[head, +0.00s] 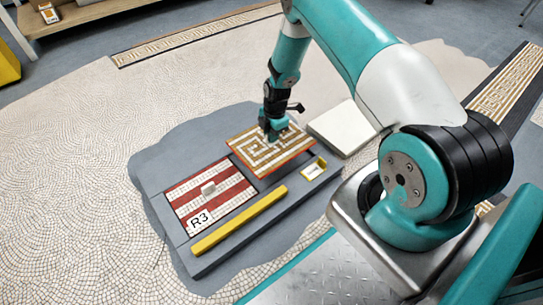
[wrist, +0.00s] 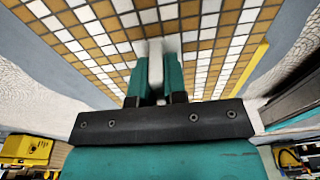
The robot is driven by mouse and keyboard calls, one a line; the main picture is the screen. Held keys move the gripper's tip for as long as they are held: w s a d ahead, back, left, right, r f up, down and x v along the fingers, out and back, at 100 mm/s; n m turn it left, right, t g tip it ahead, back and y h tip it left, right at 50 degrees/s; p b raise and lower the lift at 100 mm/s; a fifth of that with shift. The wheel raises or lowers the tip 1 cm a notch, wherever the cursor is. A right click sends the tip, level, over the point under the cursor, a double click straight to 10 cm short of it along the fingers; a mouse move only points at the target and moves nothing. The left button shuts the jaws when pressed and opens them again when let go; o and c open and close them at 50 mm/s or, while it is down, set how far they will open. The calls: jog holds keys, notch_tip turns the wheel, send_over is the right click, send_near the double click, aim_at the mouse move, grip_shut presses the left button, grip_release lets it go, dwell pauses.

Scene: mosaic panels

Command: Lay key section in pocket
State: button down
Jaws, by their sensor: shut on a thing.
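The key section (head: 250,150) is a square tan-and-white mosaic panel with a meander pattern and an orange-red edge. My gripper (head: 270,132) is above its middle. In the wrist view, the teal fingers of my gripper (wrist: 156,75) are shut on a white grip block on the key section (wrist: 100,40). In the head view the panel is over the right part of the grey tray (head: 205,264). Whatever lies under it, the pocket included, is hidden. I cannot tell how large the gap below the panel is.
A red-and-white striped panel (head: 235,187) with a small white block and an R3 label (head: 200,220) lies in the tray's left part. A yellow bar (head: 240,220) runs along the front. A small yellow bracket (head: 314,169) and white slab (head: 341,128) are to the right.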

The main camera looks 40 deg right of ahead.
aim_at(272, 149)
notch_tip(272, 149, down, 8)
jog(key=b, duration=0.3)
jog(key=shift+r+b, duration=0.1)
jog(key=shift+b, duration=0.3)
jog(key=shift+r, duration=0.15)
jog(key=c, duration=1.2)
grip_release()
jog(key=shift+o, duration=0.2)
